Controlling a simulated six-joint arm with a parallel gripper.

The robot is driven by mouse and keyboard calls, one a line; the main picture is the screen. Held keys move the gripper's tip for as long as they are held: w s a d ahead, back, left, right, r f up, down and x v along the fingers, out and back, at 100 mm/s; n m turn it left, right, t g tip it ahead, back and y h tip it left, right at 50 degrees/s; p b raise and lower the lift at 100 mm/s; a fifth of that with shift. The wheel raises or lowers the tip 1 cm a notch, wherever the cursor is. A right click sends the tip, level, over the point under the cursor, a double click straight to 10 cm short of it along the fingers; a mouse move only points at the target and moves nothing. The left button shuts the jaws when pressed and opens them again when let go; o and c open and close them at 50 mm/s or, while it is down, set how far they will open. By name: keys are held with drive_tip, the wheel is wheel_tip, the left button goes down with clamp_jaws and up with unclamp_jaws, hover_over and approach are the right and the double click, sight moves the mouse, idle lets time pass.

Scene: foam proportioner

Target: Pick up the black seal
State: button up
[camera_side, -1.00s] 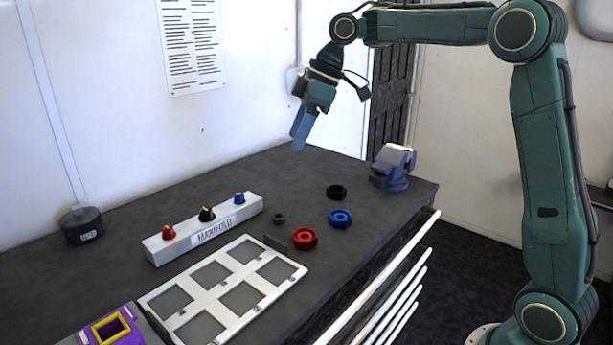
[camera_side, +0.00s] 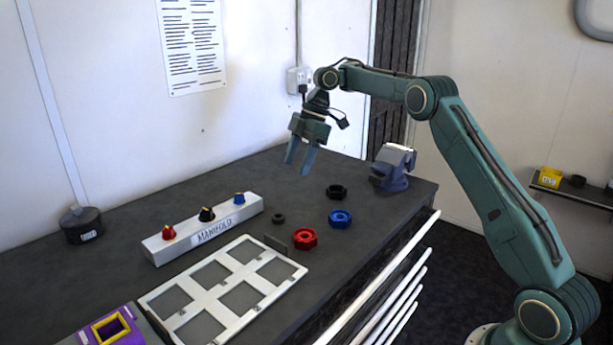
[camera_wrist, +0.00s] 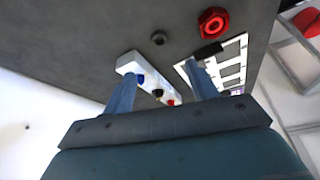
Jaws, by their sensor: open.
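The small black ring (camera_side: 278,218), which looks like the seal, lies flat on the dark bench between the manifold block and the red nut. It also shows in the wrist view (camera_wrist: 158,38), just beyond the fingertips and roughly midway between them. A larger black hex ring (camera_side: 336,191) lies farther back on the bench. My gripper (camera_side: 298,168) hangs above the back part of the bench, fingers pointing down, open and empty. It is clear of both black rings. In the wrist view both fingers (camera_wrist: 160,70) are spread apart with nothing between them.
The white manifold block (camera_side: 205,229) with coloured knobs stands left of the ring. A thin dark upright plate (camera_side: 276,242), a red nut (camera_side: 305,239) and a blue nut (camera_side: 340,218) are nearby. A white framed tray (camera_side: 199,275) lies in front; a vise (camera_side: 392,168) stands back right.

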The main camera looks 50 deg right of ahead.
drive_tip(key=shift+a+f, duration=0.15)
hover_over(280, 215)
drive_tip(key=d, duration=0.2)
drive_tip(key=shift+s+d+f, duration=0.1)
drive_tip(key=shift+s+f, duration=0.1)
drive_tip(key=shift+f, duration=1.7)
drive_tip(key=shift+s+f, duration=0.2)
drive_tip(key=shift+f, duration=1.7)
drive_tip(key=shift+x, duration=2.65)
drive_tip(key=shift+d, duration=0.15)
drive_tip(key=c, duration=1.1)
